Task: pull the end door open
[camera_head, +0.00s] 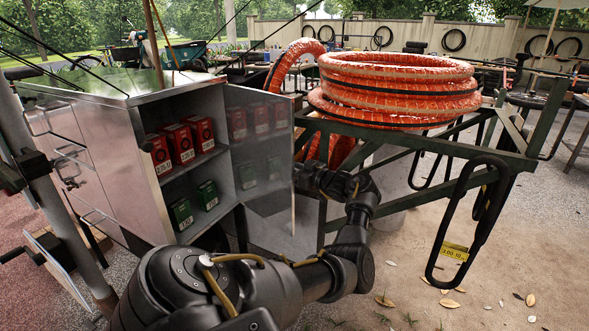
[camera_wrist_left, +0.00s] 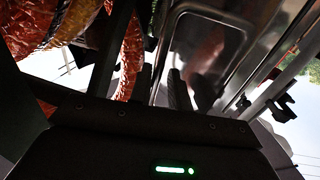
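The grey metal cabinet (camera_head: 150,110) stands at the left of the head view with its end side open. The end door (camera_head: 262,175) stands swung out to the right of the opening, wide open. Its smooth metal face reflects the boxes. My left arm reaches up from below, and its wrist is beside the door's free edge; the fingertips are hidden there. In the left wrist view, the two dark fingers of my left gripper (camera_wrist_left: 162,90) are apart, close to a shiny metal panel (camera_wrist_left: 205,45) with a rounded outline. I cannot tell whether they touch it. My right gripper is not visible.
Red boxes (camera_head: 183,146) and green boxes (camera_head: 194,204) stand on the cabinet shelves.

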